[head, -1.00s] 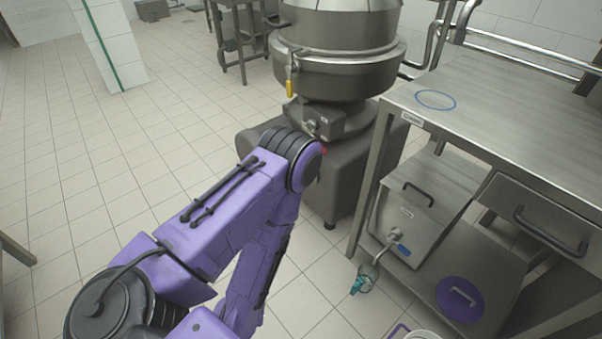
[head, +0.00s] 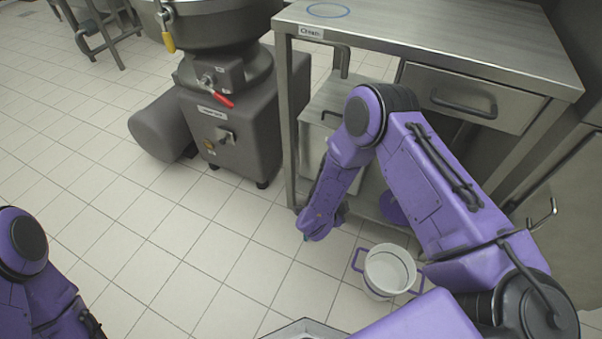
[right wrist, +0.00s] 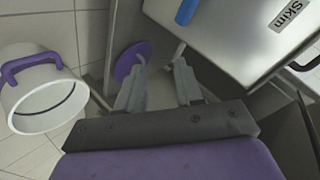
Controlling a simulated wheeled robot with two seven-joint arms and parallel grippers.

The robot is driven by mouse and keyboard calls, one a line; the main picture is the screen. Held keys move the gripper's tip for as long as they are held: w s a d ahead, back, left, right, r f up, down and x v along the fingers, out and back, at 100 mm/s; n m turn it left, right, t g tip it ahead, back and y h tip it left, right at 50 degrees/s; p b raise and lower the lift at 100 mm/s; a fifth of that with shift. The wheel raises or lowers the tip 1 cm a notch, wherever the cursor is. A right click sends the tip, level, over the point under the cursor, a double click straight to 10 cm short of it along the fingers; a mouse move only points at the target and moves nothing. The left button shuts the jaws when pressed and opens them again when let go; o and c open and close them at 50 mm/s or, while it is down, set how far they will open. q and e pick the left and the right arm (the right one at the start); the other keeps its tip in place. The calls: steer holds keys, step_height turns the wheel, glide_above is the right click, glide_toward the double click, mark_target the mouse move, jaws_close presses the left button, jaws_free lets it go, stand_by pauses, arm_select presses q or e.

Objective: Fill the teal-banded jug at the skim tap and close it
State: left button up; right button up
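The skim tank (head: 325,108) stands on the low shelf under the steel table, mostly behind my right arm. The right wrist view shows its front with the label "Skim" (right wrist: 288,15) and the blue tap handle (right wrist: 187,11). My right gripper (right wrist: 160,88) is open below the tank front, with nothing visible between its fingers. In the head view my right forearm and wrist hang in front of the tank and hide the tap and the gripper's fingertips. The teal-banded jug is not visible in either current view. My left arm is at the lower left; its fingers cannot be made out.
A white pot with purple handles (head: 388,268) stands close beside my right arm and also shows in the right wrist view (right wrist: 45,95). A purple lid (right wrist: 131,60) lies near the gripper. The table leg (head: 289,130) is close.

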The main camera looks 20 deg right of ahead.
steer(key=w+a+r+m+g+y+b, duration=0.2)
steer(key=w+m+g+b, duration=0.15)
steer(key=w+m, duration=0.6)
steer(key=w+a+r+m+g+y+b, duration=0.15)
steer(key=w+m+b, duration=0.45)
steer(key=m, duration=0.7)
steer(key=shift+g, duration=0.4)
steer(key=b+x, duration=0.1)
steer(key=x, duration=0.5)
steer(key=b+x, duration=0.1)
steer(key=x, duration=0.2)
steer(key=shift+w+d+f+b, duration=0.15)
steer(key=shift+w+d+b, duration=0.2)
steer(key=shift+d, duration=0.15)
arm_select(q)
steer(key=s+f+m+g+h, duration=0.1)
steer(key=s+f+m+g, duration=0.1)
steer(key=f, duration=0.5)
steer(key=s+f+m+g+h, duration=0.1)
steer(key=s+f+m+g, duration=0.1)
steer(key=f, duration=0.5)
steer(key=shift+s+d+f+g, duration=0.15)
steer(key=shift+s+d+g, duration=0.15)
steer(key=shift+s, duration=0.55)
arm_select(e)
steer(key=shift+s, duration=0.1)
jaws_close()
